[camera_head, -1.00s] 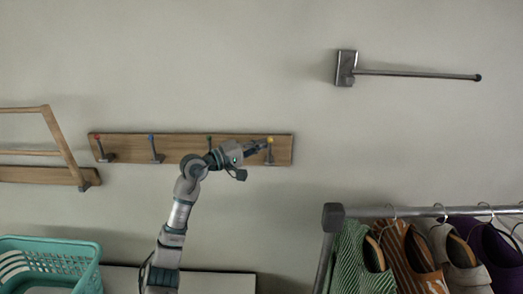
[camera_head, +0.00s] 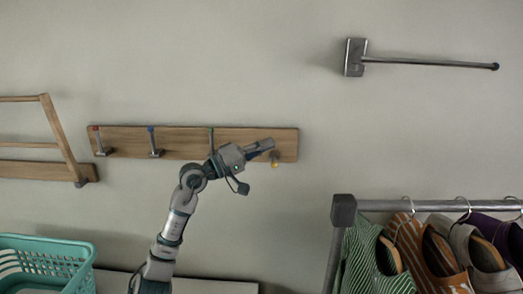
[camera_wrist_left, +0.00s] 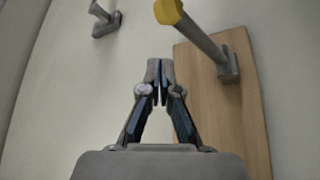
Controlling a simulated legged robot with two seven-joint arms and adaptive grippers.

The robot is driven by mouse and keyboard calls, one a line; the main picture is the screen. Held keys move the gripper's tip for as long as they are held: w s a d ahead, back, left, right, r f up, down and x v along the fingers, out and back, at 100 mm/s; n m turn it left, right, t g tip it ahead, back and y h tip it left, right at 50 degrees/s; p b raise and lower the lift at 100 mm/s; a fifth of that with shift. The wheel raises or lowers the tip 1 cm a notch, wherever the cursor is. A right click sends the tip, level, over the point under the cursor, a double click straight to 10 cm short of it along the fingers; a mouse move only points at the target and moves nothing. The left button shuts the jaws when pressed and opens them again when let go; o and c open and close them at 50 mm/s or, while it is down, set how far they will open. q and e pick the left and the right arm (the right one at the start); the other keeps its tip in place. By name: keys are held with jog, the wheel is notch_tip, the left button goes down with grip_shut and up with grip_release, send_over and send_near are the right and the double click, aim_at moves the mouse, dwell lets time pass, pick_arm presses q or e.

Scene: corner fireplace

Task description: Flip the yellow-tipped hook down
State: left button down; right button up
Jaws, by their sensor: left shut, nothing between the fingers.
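The wooden hook board (camera_head: 180,141) is on the wall. Its yellow-tipped hook (camera_head: 275,164) is at the right end, with the yellow tip now below its mount. The hook also shows in the left wrist view (camera_wrist_left: 200,38), slanting from its grey base to the yellow tip, apart from the fingers. My left gripper (camera_head: 268,145) is shut and empty, just above and left of the yellow tip in the head view. Its closed fingers also show in the left wrist view (camera_wrist_left: 160,75). My right gripper is not in view.
Green (camera_head: 210,139), blue (camera_head: 151,138) and red-tipped (camera_head: 98,140) hooks point up on the board. A metal wall rod (camera_head: 430,63) is at upper right. A clothes rack (camera_head: 343,210) stands at lower right, a teal basket (camera_head: 45,262) at lower left.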

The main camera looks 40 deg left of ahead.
pick_arm(q)
jog(key=v, duration=1.2)
jog(key=shift+f, duration=0.15)
jog(key=shift+w+a, duration=0.1)
